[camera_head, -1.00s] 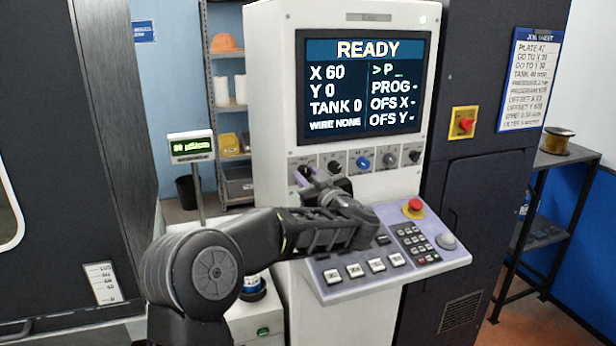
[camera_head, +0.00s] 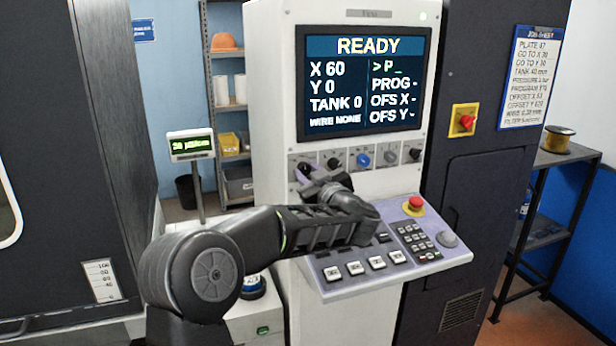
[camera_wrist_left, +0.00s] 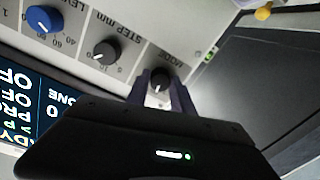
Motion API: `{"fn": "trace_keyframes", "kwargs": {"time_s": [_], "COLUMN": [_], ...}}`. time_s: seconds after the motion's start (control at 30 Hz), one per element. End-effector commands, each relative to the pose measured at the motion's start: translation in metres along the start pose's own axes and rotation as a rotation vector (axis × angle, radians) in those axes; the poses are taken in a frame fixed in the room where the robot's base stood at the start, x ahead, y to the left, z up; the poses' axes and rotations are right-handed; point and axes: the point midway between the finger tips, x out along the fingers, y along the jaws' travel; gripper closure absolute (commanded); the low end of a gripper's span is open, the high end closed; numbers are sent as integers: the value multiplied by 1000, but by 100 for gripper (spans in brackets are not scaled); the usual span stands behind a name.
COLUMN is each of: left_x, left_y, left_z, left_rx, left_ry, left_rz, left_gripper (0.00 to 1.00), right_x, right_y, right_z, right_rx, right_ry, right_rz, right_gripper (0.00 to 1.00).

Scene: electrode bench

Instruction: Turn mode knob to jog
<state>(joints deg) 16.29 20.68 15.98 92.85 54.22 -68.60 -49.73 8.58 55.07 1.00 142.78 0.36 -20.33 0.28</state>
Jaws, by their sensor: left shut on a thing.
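The mode knob (camera_head: 305,168) is the black leftmost knob in the row under the screen. In the left wrist view the knob (camera_wrist_left: 160,78) sits under the label MODE, with a pale pointer line on its face. My left gripper (camera_wrist_left: 161,92) has one finger on each side of this knob and is shut on it. In the head view the left gripper (camera_head: 304,181) reaches the panel from below, and its wrist hides part of the area under the knob. The knob's position marks, including any jog mark, cannot be read. My right gripper is not in view.
The step knob (camera_wrist_left: 105,52) and the blue knob (camera_head: 362,159) are beside the mode knob. The screen (camera_head: 365,85) above reads READY.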

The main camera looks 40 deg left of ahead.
Motion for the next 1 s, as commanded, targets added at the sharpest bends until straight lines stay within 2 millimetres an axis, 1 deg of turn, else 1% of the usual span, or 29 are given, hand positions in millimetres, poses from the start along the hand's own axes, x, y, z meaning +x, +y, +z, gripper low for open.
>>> {"fn": "trace_keyframes", "kwargs": {"time_s": [0.03, 0.7, 1.0], "left_x": [0, 0, 0], "left_y": [0, 0, 0], "left_z": [2, 2, 0], "left_rx": [-28, -556, -670], "left_ry": [1, -26, -32], "left_rz": [0, -5, -8], "left_gripper": [100, 100, 100], "right_x": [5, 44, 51], "right_y": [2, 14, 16], "right_z": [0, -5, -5], "right_rx": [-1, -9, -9], "right_ry": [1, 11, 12], "right_rz": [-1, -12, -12], "right_gripper": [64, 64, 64]}}
